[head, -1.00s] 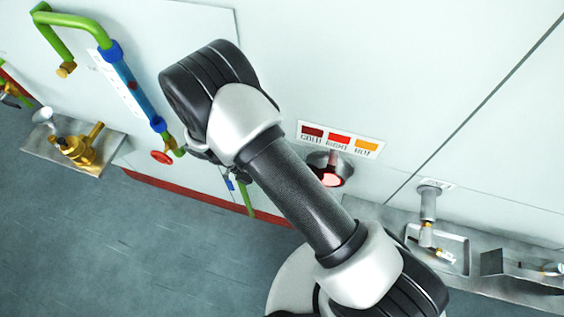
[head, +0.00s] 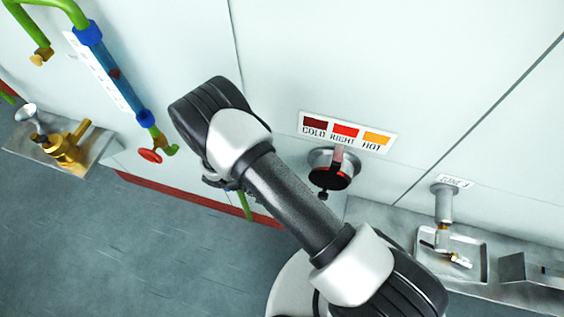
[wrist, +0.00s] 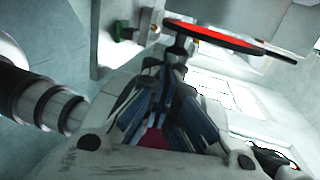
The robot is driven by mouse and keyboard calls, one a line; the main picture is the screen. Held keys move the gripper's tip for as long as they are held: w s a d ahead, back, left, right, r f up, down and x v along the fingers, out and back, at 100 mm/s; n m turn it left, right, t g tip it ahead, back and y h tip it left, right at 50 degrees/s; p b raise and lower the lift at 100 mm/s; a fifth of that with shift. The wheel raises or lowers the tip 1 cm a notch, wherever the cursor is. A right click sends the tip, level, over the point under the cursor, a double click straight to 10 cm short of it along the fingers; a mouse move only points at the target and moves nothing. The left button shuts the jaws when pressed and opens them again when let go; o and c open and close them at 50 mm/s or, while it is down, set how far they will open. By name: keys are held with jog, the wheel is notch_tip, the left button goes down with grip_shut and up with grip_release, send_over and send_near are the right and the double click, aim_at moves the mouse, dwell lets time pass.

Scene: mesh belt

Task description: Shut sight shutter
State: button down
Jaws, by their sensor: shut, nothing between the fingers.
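The sight (head: 338,158) is a round metal port on the white wall under the colour label. Its dark round shutter (head: 328,179) lies across the opening, with a thin red glow at the edge and a small dark knob below. In the wrist view the shutter (wrist: 262,52) is seen nearly edge-on, with a red glowing band along it. My gripper (wrist: 172,68) is shut and empty, its fingertips just below the shutter's knob; whether they touch it I cannot tell. In the head view my arm hides most of the gripper.
A label (head: 345,132) reading COLD, RIGHT, HOT is above the sight. A blue and green pipe (head: 115,75) with a red handwheel (head: 150,156) is at left, near a brass valve (head: 66,150) on a shelf. A steel ledge with a tap (head: 443,205) is at right.

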jog(key=shift+s+d+f, duration=0.1)
jog(key=shift+d, duration=0.25)
dwell(0.4)
